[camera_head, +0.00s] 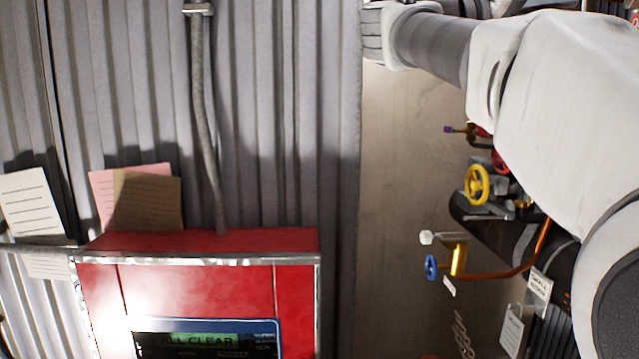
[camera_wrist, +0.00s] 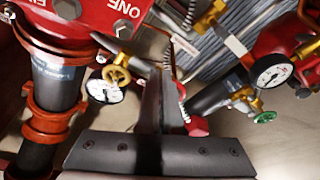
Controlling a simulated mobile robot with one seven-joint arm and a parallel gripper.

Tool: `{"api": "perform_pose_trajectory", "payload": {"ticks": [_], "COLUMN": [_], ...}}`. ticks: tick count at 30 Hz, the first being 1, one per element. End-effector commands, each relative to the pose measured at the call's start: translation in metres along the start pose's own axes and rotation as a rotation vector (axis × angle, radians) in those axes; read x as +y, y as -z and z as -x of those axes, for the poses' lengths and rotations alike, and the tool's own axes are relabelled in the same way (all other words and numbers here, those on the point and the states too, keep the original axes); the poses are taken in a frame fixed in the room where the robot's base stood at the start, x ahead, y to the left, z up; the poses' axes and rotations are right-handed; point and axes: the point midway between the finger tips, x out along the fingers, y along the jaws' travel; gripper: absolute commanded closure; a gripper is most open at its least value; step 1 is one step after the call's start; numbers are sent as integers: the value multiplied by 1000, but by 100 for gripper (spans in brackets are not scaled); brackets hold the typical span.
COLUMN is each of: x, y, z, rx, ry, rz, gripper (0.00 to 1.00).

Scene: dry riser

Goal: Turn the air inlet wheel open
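Several small handwheels show, and I cannot tell by label which is the air inlet wheel. In the head view a yellow wheel (camera_head: 478,185) sits on a dark pipe, a red wheel (camera_head: 499,162) is behind it, and a blue wheel (camera_head: 431,267) is lower on a brass fitting. In the wrist view a small brass-yellow wheel (camera_wrist: 117,76) is left of the fingers and a green wheel (camera_wrist: 265,117) is to the right. My gripper (camera_wrist: 164,80) has its two dark fingers together, with nothing visible between them. In the head view its fingers are not visible.
A red cabinet (camera_head: 200,285) with an "ALL CLEAR" display stands at the lower left. The wrist view shows a red-collared pipe (camera_wrist: 55,100), a gauge (camera_wrist: 272,75) on the right and another gauge (camera_wrist: 104,91) on the left. A copper pipe (camera_head: 500,275) curves below the wheels.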

Motion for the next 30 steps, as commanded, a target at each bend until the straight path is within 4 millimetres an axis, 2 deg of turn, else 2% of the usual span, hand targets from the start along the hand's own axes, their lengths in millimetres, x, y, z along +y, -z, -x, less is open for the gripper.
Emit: {"api": "perform_pose_trajectory", "payload": {"ticks": [13, 24, 30], "x": [3, 4, 4], "y": [2, -6, -1], "z": [0, 2, 18], "rx": [7, 4, 6], "ry": [-2, -1, 1], "rz": [-4, -2, -4], "gripper": [100, 100, 100]}}
